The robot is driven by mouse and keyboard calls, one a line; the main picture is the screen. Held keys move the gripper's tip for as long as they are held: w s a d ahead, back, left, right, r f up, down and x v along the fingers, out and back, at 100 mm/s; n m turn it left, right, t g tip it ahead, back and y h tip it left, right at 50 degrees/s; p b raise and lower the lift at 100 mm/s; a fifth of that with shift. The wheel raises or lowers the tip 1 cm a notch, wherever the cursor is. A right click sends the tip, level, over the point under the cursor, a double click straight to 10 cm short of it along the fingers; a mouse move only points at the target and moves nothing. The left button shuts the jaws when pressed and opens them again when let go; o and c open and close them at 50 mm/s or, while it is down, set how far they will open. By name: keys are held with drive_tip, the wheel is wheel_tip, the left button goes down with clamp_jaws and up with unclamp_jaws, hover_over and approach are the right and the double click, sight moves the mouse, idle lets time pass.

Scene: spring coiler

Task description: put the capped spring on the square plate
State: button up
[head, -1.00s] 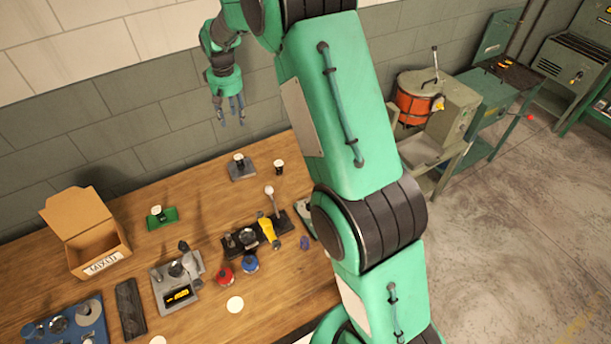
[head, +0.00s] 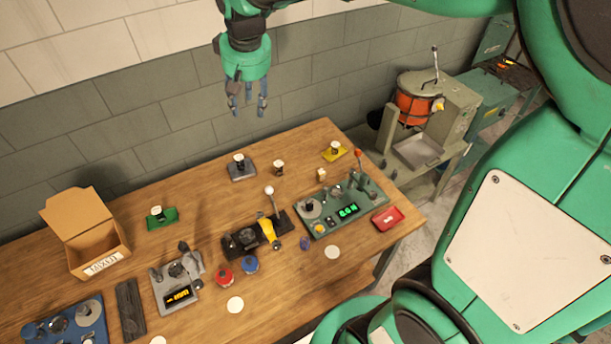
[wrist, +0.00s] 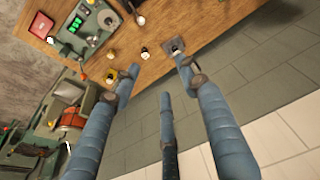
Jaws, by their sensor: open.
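A small dark, white-topped piece (head: 278,168), which looks like the capped spring, stands upright on the wooden bench; it also shows in the wrist view (wrist: 140,20). To its left in the head view is a grey, roughly square plate (head: 243,175) bearing a dark upright with a white top. That plate shows at the top middle of the wrist view (wrist: 174,49). Which plate the task means is not certain, since green (head: 163,222) and yellow (head: 334,156) plates bear similar white-topped pieces. My gripper (head: 248,108) is open and empty, fingers down, high above the bench's back edge; its fingers fill the wrist view (wrist: 160,76).
A green device (head: 343,210) with a lit display and levers stands right, beside a red tray (head: 387,218). The wall (head: 170,110) rises close behind the bench.

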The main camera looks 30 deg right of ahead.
drive_tip(key=s+t, duration=0.2)
drive_tip(key=s, duration=2.6)
drive_tip(key=shift+s+a+r+m, duration=0.15)
drive_tip(key=shift+s+r+m, duration=0.15)
drive_tip(key=shift+r+m, duration=0.1)
drive_tip(key=shift+f, duration=0.1)
wheel_tip(320, 180, down, 12)
drive_tip(key=b, duration=1.2)
